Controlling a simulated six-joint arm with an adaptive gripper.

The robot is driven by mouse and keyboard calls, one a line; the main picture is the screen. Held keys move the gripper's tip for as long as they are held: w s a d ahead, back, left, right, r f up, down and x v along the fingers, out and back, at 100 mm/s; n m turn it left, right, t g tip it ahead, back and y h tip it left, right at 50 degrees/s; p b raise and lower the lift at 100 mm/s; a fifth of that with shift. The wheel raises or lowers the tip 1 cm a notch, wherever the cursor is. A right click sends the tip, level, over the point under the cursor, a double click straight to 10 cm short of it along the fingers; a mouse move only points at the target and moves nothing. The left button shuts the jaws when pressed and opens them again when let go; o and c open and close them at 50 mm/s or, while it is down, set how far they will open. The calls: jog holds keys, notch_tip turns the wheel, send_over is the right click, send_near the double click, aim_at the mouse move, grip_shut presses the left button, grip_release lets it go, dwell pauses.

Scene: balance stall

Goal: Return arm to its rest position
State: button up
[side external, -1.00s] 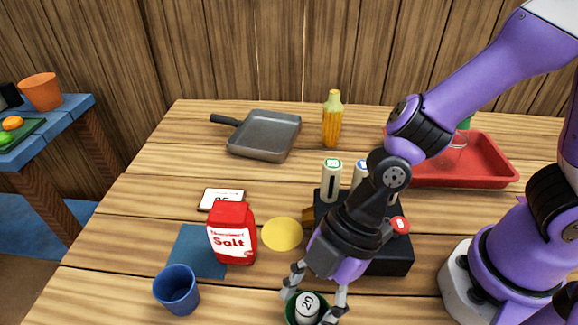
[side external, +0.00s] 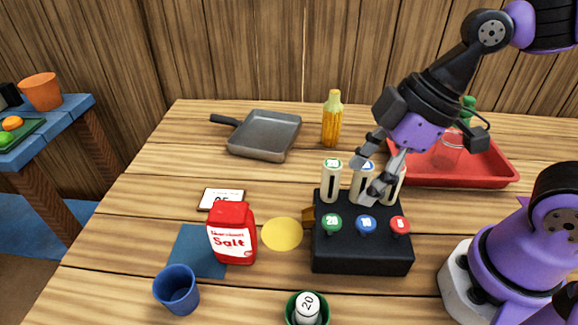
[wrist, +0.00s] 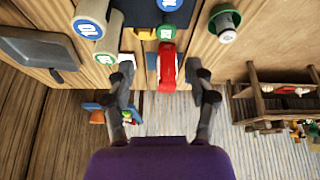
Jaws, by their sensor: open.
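My gripper (side external: 374,176) is open and empty. In the side external view it hangs above the black box (side external: 362,252), in front of or beside the pale cylinders standing at the box's back. I cannot tell whether a fingertip touches them. In the wrist view my gripper (wrist: 165,85) shows two spread fingers with nothing held between them. The red salt package (wrist: 167,68) shows beyond the fingers there. My purple and black arm is raised at the upper right of the side external view.
The salt package (side external: 231,238) stands on a blue mat (side external: 190,250) near a blue cup (side external: 177,291). A pan (side external: 264,137), a yellow bottle (side external: 332,120) and a red tray (side external: 490,175) are farther back.

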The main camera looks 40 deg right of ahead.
jog(key=d+r+m+h, duration=0.1)
jog(key=d+m, duration=0.2)
jog(key=d+m+t+h, duration=0.1)
jog(key=d+m, duration=0.2)
jog(key=d+r+m+t+h, duration=0.1)
jog(key=d+m, duration=0.2)
jog(key=m, duration=0.1)
jog(key=shift+w+d+r+h, duration=0.2)
jog(key=shift+d+r+h, duration=0.05)
jog(key=shift+r+h, duration=0.05)
dwell(0.4)
